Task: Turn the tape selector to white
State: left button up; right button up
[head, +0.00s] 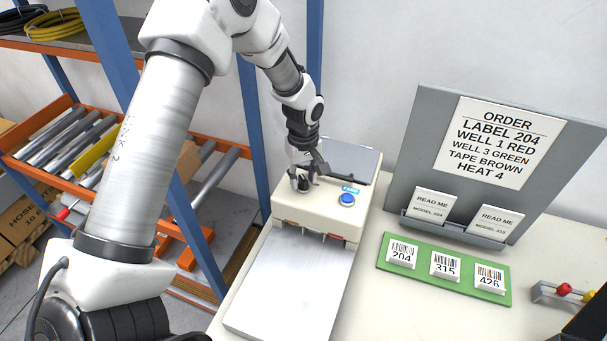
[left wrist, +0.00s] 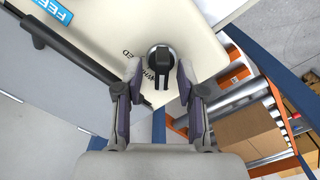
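The tape selector is a dark round knob with a raised bar (left wrist: 160,62) on the cream top of the tape machine (head: 292,215). Printed letters beside the knob are partly hidden by a finger; I cannot read the full words or tell the setting. My left gripper (head: 303,176) is over the knob at the machine's back left. In the left wrist view the gripper (left wrist: 159,80) is open, with one finger on each side of the knob and gaps showing between. In the head view the gripper mostly covers the knob. My right gripper is not in view.
A blue button (head: 347,200) and a blue FEED label (head: 351,189) are right of the gripper. A grey plate (head: 285,285) lies in front of the machine. An order board (head: 490,140) and a green label tray (head: 407,267) stand to the right. Blue shelving posts (head: 256,150) rise behind.

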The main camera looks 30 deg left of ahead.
pick_arm(q)
jog(key=shift+s+r, duration=0.15)
jog(key=shift+s, duration=0.1)
grip_shut()
jog(key=shift+m, duration=0.4)
jog(key=m+p, duration=0.1)
jog(key=m, duration=0.2)
jog(key=shift+m, duration=0.3)
jog(key=shift+d+m+p, duration=0.1)
jog(key=shift+m+p, duration=0.25)
jog(key=shift+m, duration=1.85)
grip_release()
jog(key=shift+f, duration=0.2)
jog(key=shift+w, duration=0.2)
